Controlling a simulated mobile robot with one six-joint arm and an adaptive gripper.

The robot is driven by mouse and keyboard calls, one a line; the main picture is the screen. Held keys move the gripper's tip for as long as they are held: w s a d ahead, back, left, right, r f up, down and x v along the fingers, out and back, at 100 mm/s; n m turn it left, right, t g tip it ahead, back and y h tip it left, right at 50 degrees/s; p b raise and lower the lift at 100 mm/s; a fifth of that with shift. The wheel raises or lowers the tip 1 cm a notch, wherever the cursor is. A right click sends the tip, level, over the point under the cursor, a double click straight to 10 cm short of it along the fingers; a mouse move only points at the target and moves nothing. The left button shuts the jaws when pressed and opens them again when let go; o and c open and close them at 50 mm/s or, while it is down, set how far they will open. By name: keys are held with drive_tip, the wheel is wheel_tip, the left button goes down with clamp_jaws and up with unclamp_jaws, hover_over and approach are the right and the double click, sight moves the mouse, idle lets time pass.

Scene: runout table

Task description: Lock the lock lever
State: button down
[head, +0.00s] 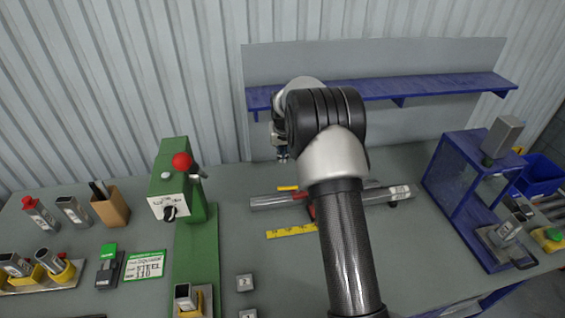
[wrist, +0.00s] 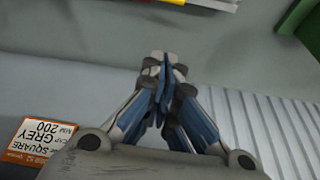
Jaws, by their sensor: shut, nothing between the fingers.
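No part is clearly marked as the lock lever. A red piece (head: 311,212) sits by a grey metal bar (head: 275,201) on the table, mostly hidden behind my arm; I cannot tell if it is the lever. The green machine (head: 197,240) at left has a red ball knob (head: 181,160) on a short arm and a black handle (head: 170,212) on a white plate. My gripper (head: 282,157) is above the back of the table, right of the green machine and apart from it. In the wrist view its fingers (wrist: 164,62) are together and empty.
A yellow scale strip (head: 291,231) lies in front of the bar. A blue shelf (head: 385,89) runs behind my arm. A blue frame stand (head: 465,195) is at right. Tube samples, a wooden holder (head: 110,206) and a green label card (head: 145,265) are at left.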

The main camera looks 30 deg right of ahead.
wheel_tip(320, 180, down, 10)
drive_tip(key=b, duration=0.1)
drive_tip(key=shift+s, duration=0.2)
